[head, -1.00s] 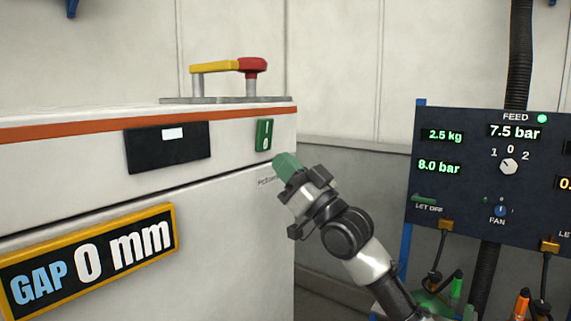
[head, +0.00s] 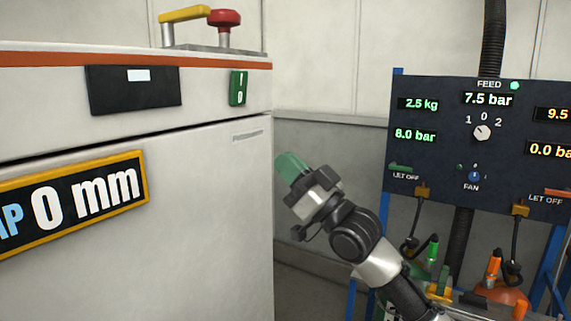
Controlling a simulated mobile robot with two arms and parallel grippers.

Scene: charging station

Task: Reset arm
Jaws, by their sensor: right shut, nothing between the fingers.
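My right arm comes in from the lower right of the head view. Its gripper (head: 292,168) has green fingertips, shut with nothing held. It points up and left, in front of the gap between the white cabinet (head: 190,215) and the gauge panel. It looks apart from the cabinet's right edge, though depth is hard to judge. The green switch (head: 238,88) on the cabinet front is up and left of the gripper. My left gripper does not show.
A gauge panel (head: 440,185) on a blue frame stands at right, reading 7.5 bar, 8.0 bar and 2.5 kg. Hoses with green (head: 432,248) and orange (head: 493,265) ends hang below it. A red knob (head: 224,18) and yellow handle (head: 184,13) top the cabinet. A gap display (head: 75,203) reads 0 mm.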

